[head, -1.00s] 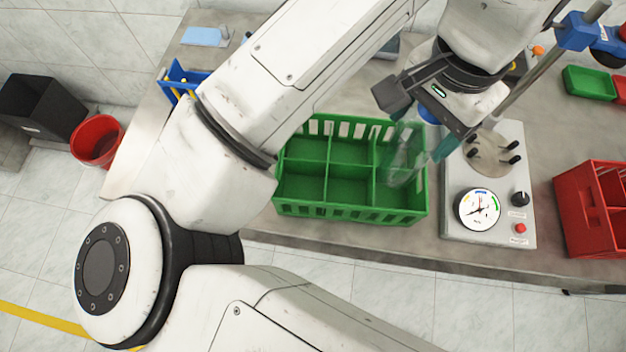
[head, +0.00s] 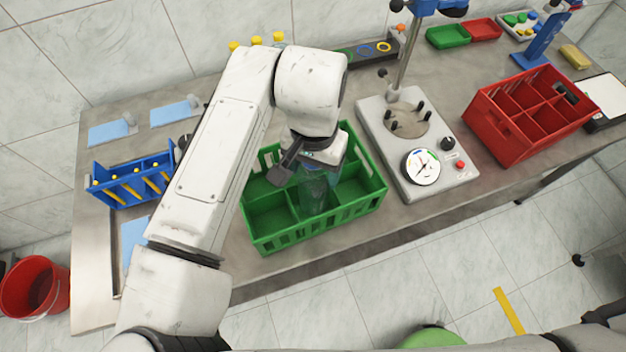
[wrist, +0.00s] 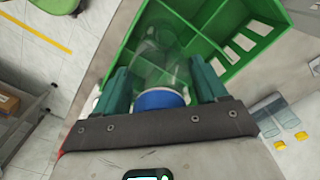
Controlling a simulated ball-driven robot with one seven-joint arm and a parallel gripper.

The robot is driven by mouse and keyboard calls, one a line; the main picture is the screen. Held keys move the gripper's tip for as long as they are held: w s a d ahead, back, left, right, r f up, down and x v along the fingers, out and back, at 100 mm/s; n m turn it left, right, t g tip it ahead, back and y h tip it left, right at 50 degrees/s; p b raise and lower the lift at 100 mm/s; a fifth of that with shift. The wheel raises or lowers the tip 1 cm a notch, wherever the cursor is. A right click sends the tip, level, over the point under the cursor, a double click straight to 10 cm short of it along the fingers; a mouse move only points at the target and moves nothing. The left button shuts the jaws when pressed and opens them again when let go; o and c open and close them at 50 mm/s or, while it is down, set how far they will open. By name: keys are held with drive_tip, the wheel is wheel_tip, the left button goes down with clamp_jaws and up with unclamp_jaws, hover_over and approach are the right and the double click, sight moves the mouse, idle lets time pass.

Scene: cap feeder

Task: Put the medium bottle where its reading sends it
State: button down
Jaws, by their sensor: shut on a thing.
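My gripper (wrist: 160,88) is shut on a clear bottle with a blue cap (wrist: 160,99), held cap end toward the gripper. In the head view the clear bottle (head: 313,192) hangs below my gripper (head: 318,165) over the green crate (head: 290,237). The bottle's lower end overlaps the crate's compartments; I cannot tell whether it touches the floor of one. The gauge station (head: 437,192) with its round dial (head: 421,167) stands right of the green crate. Its pegged round plate (head: 407,121) is empty. The red crate (head: 517,143) stands farther right.
A blue rack (head: 132,184) with yellow-tipped items stands left. Small green (head: 447,37) and red (head: 484,29) trays lie at the back. Several yellow-capped bottles (head: 256,41) stand behind my arm. A red bucket (head: 35,288) is on the floor.

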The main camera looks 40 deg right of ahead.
drive_tip(key=shift+f, duration=3)
drive_tip(key=shift+c, duration=0.2)
unclamp_jaws()
drive_tip(key=shift+f, duration=0.15)
wheel_tip(320, 180, up, 12)
drive_tip(key=shift+r+b, duration=0.2)
drive_tip(key=shift+b, duration=0.1)
